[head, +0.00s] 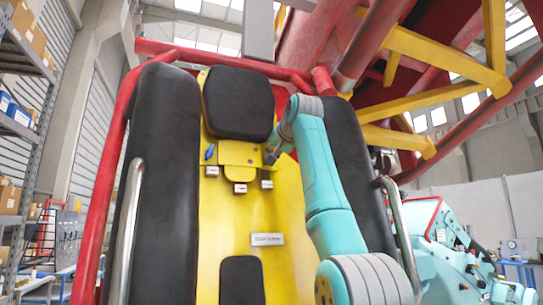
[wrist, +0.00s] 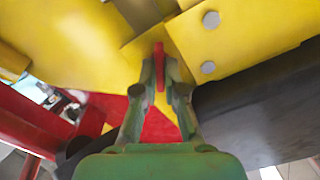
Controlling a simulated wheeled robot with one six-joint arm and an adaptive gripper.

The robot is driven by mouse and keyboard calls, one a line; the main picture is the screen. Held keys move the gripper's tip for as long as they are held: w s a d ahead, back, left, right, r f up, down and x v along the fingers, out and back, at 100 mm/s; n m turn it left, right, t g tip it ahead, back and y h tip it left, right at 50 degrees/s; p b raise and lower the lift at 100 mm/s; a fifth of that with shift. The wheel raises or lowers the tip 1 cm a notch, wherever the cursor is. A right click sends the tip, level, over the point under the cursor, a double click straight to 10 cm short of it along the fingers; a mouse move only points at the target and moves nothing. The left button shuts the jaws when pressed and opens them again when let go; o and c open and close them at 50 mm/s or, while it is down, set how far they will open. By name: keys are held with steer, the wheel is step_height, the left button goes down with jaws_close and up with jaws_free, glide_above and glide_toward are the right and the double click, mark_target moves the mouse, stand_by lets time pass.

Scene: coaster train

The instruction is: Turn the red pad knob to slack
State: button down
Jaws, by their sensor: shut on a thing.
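The red pad knob (wrist: 159,62) shows in the wrist view as a thin upright red piece between my fingertips. My gripper (wrist: 160,78) is shut on it, with a green finger on each side. In the head view my gripper (head: 272,154) is at the right side of the yellow bracket (head: 238,155), below the black head pad (head: 238,103). I cannot make out the red knob there; my gripper seems to hide it. Any slack marking is not readable.
A blue knob (head: 210,152) sits on the bracket's left side. Several small grey-ended blocks hang below the bracket. Black side pads (head: 163,170) and red tubes flank the yellow seat back (head: 225,215). A small label plate (head: 267,239) is lower down.

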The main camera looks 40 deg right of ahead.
steer(key=shift+f+n, duration=0.1)
steer(key=shift+n, duration=0.7)
steer(key=c, duration=1.3)
jaws_free()
steer(key=shift+o, duration=0.2)
steer(key=v, duration=1.2)
